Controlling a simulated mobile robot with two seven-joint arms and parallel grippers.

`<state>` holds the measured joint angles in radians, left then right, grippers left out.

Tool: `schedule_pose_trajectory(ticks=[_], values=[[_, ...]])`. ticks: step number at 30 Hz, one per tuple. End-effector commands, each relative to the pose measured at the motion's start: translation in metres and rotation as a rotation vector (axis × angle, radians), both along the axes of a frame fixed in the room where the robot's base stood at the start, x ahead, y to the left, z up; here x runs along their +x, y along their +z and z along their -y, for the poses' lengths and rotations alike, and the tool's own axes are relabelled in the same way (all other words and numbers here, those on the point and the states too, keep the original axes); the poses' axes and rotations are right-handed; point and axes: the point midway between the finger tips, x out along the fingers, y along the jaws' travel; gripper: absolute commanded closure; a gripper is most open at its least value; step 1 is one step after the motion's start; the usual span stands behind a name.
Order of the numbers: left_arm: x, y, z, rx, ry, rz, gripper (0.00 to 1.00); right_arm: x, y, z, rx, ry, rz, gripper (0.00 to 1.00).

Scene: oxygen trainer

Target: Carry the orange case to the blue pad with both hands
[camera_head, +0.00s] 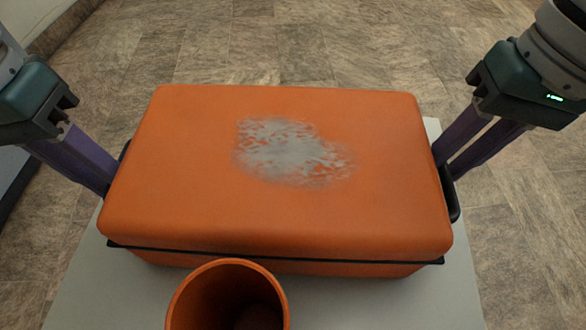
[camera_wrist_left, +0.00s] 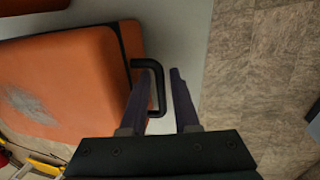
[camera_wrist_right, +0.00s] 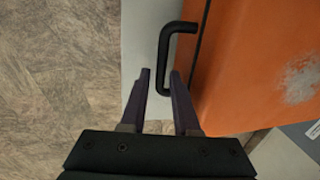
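The orange case (camera_head: 200,215) lies closed on a pale grey table, with a worn grey patch on its lid. It has a black handle at each end. In the left wrist view, my left gripper (camera_wrist_left: 158,85) is open, with one finger on each side of the left handle (camera_wrist_left: 158,68). In the right wrist view, my right gripper (camera_wrist_right: 160,82) is open, with its fingertips around the end of the right handle (camera_wrist_right: 163,50). In the head view, the fingers of both grippers reach down beside the case ends. I cannot make out a blue pad.
An orange cylindrical container (camera_head: 205,298), open at the top, stands close in front of the case. The pale table (camera_head: 430,295) has bare surface at front right. Tiled floor (camera_head: 290,45) lies beyond. A bluish-grey surface (camera_head: 10,165) with a dark edge shows at far left.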

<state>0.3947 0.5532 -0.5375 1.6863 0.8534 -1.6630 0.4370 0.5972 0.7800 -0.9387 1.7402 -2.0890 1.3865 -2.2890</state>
Motion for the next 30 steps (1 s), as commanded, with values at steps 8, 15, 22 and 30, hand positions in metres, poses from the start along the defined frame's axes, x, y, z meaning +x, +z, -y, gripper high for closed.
schedule_pose_trajectory(ticks=[8,15,22,30], values=[[-0.0004,-0.0141,0.0027,0.001,0.000,0.001,0.70,0.0000,-0.0141,-0.0028,0.000,0.001,0.000,0.70],[-0.0003,-0.0139,0.0027,0.001,0.000,0.001,0.74,0.0001,-0.0140,-0.0029,0.000,0.001,0.000,0.74],[-0.0003,-0.0137,0.0026,0.001,0.000,0.001,0.99,0.0002,-0.0138,-0.0028,0.000,0.001,0.000,0.99],[-0.0003,-0.0136,0.0025,0.001,0.000,0.001,1.00,0.0002,-0.0136,-0.0027,0.000,0.001,0.000,1.00]])
